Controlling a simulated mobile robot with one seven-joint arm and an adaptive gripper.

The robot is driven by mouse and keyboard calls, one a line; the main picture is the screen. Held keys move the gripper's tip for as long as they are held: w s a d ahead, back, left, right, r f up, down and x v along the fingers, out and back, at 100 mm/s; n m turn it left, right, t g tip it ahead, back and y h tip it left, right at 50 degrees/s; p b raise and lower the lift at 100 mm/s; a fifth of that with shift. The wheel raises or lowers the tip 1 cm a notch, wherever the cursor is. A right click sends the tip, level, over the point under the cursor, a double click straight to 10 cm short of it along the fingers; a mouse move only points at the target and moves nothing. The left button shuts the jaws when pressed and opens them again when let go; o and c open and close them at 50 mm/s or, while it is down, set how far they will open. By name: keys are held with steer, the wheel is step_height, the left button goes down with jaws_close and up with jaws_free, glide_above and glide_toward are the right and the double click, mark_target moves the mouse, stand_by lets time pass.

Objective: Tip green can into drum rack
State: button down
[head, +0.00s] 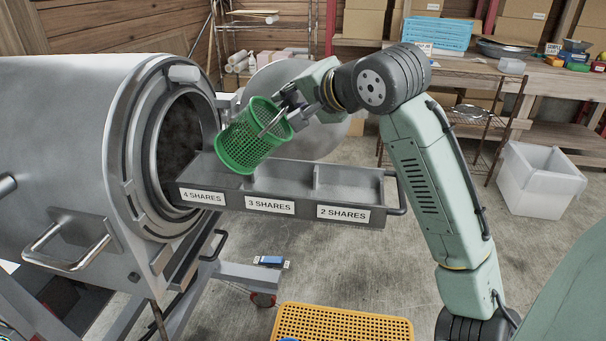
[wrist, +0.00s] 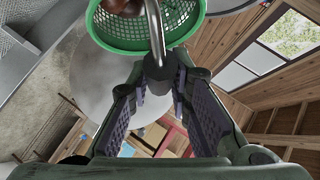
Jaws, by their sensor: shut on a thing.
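The green can (head: 242,148) is a mesh basket. My gripper (head: 290,102) is shut on its grey metal handle and holds it tilted above the drum rack (head: 376,212). The can hangs over the rack's left end, by the 4 SHARES label (head: 203,197), and hides part of that compartment. The wrist view shows the can's rim (wrist: 104,44), some brown contents inside, and the handle between my gripper's fingers (wrist: 157,82). The 3 SHARES (head: 269,206) and 2 SHARES (head: 343,213) compartments look empty from here. Whether anything lies in the 4 SHARES compartment is hidden.
The rack sticks out of the open mouth of a big steel drum (head: 70,120) at the left. A yellow perforated crate (head: 345,325) is on the floor in front. A white bin (head: 540,180) and a cluttered workbench (head: 480,72) stand to the right and behind.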

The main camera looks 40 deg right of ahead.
steer(key=shift+s, duration=0.1)
steer(key=shift+d+f+b, duration=0.15)
steer(key=shift+f+b, duration=0.05)
steer(key=shift+b, duration=0.2)
steer(key=shift+s+d+f+m+t+y+b, duration=0.25)
steer(key=shift+f+t+b, duration=0.2)
steer(key=shift+b, duration=0.4)
steer(key=shift+s+d+f+m+t+b, duration=0.1)
steer(key=shift+s+f+m+t+b, duration=0.1)
steer(key=shift+f+m+t+b, duration=0.45)
steer(key=shift+s+d+f+t+y+b, duration=0.1)
steer(key=shift+s+d+f+y+b, duration=0.15)
steer(key=shift+b, duration=0.8)
steer(key=shift+s+d+f+m+t+b, duration=0.2)
steer(key=shift+f+m+t+b, duration=0.15)
steer(key=shift+f+b, duration=0.25)
steer(key=shift+s+d+f+m+t+b, duration=0.15)
steer(key=shift+f+m+t+b, duration=0.2)
steer(key=shift+b, duration=0.35)
steer(key=shift+s+d+f+m+t+b, duration=0.35)
steer(key=shift+s+f+b, duration=0.05)
steer(key=shift+f+b, duration=0.25)
steer(key=shift+s+d+f+m+t+b, duration=0.3)
steer(key=shift+s+f+m+t+b, duration=0.15)
steer(key=shift+f, duration=0.2)
steer(key=shift+s+d+f+m+t+b, duration=0.2)
steer(key=shift+d+f+m+t+b, duration=0.1)
steer(key=shift+m+t, duration=0.25)
